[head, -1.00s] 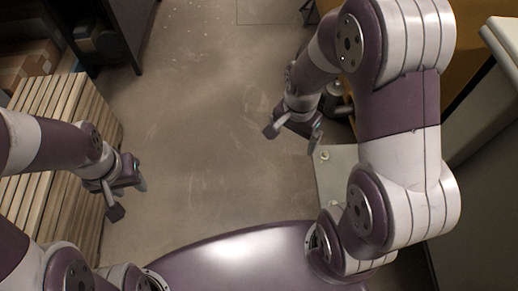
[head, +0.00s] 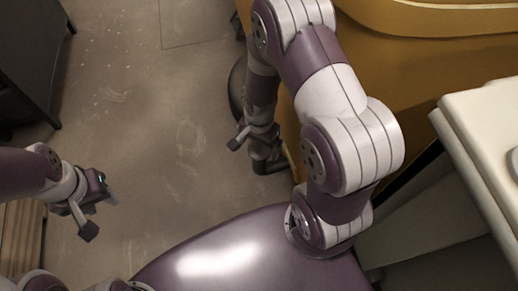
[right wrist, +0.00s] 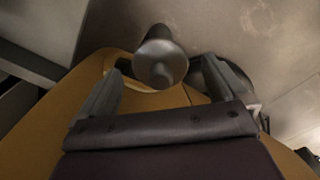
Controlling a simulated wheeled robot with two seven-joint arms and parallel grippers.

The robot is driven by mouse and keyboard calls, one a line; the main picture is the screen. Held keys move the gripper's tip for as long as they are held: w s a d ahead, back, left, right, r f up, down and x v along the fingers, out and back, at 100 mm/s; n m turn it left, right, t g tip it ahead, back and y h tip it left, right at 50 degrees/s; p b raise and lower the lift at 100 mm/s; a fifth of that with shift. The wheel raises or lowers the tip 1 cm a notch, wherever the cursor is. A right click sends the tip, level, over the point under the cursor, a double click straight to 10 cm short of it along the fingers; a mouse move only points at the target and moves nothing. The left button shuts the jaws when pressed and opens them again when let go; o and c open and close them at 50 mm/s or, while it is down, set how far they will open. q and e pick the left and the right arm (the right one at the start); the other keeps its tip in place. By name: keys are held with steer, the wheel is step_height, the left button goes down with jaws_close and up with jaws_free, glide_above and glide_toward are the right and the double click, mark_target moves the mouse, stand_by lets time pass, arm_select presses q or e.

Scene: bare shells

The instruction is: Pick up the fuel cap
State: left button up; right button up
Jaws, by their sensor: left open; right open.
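A grey, rounded, knob-like cylinder (right wrist: 160,58) stands out at the edge of the yellow body in the right wrist view. It looks like the fuel cap, but I cannot be sure. My right gripper (right wrist: 163,78) is open, with its two fingers on either side of the cylinder in the picture. I cannot tell how far beyond the fingertips it is. In the head view my right gripper (head: 252,154) is beside the yellow body, and I cannot make out the cap there. My left gripper (head: 100,215) is open and empty over the floor at the left.
The yellow body (head: 400,65) fills the upper right. A dark round part (head: 238,88) stands by its left side. A pale cabinet or counter (head: 480,130) is at the right. A dark cabinet (head: 30,60) is at the upper left. The floor between is clear.

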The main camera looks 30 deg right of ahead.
steer(key=shift+d+f, duration=0.1)
steer(key=shift+f, duration=0.25)
steer(key=c, duration=1.1)
steer(key=shift+r, duration=0.1)
